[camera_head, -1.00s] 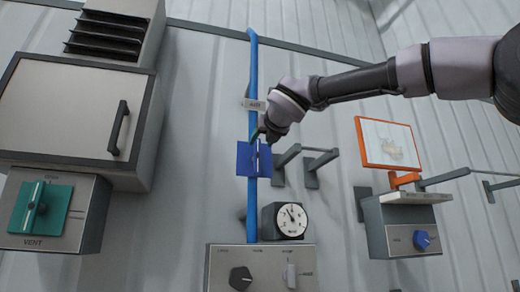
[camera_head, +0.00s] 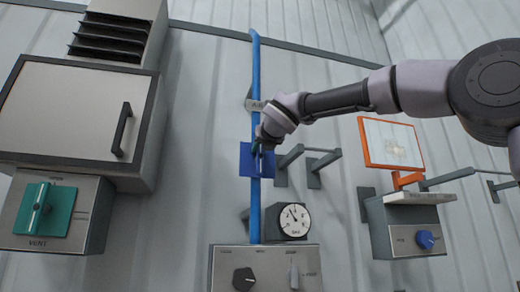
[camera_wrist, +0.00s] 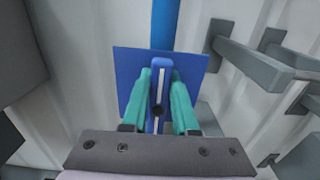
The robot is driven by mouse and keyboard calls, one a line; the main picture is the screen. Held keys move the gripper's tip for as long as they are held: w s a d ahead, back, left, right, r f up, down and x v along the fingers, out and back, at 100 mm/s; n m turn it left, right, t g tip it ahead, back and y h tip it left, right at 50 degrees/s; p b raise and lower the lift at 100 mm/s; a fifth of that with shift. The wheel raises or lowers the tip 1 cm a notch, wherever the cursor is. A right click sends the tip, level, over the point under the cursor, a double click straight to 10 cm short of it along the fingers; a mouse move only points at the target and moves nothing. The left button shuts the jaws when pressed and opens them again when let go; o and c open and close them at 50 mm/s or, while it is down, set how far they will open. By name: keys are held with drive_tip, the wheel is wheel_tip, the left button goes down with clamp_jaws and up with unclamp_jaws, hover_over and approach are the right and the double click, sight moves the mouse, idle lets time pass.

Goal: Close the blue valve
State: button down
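The blue valve has a square blue plate (camera_head: 246,160) on a vertical blue pipe (camera_head: 256,85), at the middle of the head view. Its bar handle (camera_wrist: 161,70) carries a white stripe and stands close to upright, in line with the pipe. My gripper (camera_head: 258,150) is at the valve and hides part of it in the head view. In the wrist view its two teal fingers (camera_wrist: 161,88) straddle the handle, one on each side. They stand apart and very close to the handle; firm contact is not clear.
A gauge (camera_head: 294,221) and a control box (camera_head: 265,258) sit below the valve. Grey brackets (camera_head: 305,165) stick out just to the right, also in the wrist view. A cabinet (camera_head: 75,110) and a teal VENT valve (camera_head: 45,210) are left. An orange-framed panel (camera_head: 392,145) is right.

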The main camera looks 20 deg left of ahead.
sight(266, 162)
drive_tip(key=shift+d+m, duration=0.1)
drive_tip(key=shift+m, duration=0.2)
drive_tip(key=shift+w+d+f+m, duration=0.25)
drive_tip(key=shift+d+f+m, duration=0.2)
drive_tip(key=shift+m, duration=2.45)
drive_tip(key=shift+w+d+f+m, duration=0.35)
drive_tip(key=shift+f+m, duration=0.25)
drive_tip(key=shift+m, duration=2.3)
drive_tip(key=shift+w+d+f+m, duration=0.2)
drive_tip(key=shift+d+f+m, duration=0.25)
drive_tip(key=shift+m, duration=2.45)
drive_tip(key=shift+f, duration=0.1)
drive_tip(key=c, duration=0.7)
unclamp_jaws()
drive_tip(key=v, duration=1)
drive_tip(key=shift+s+d, duration=0.15)
drive_tip(key=shift+s, duration=0.2)
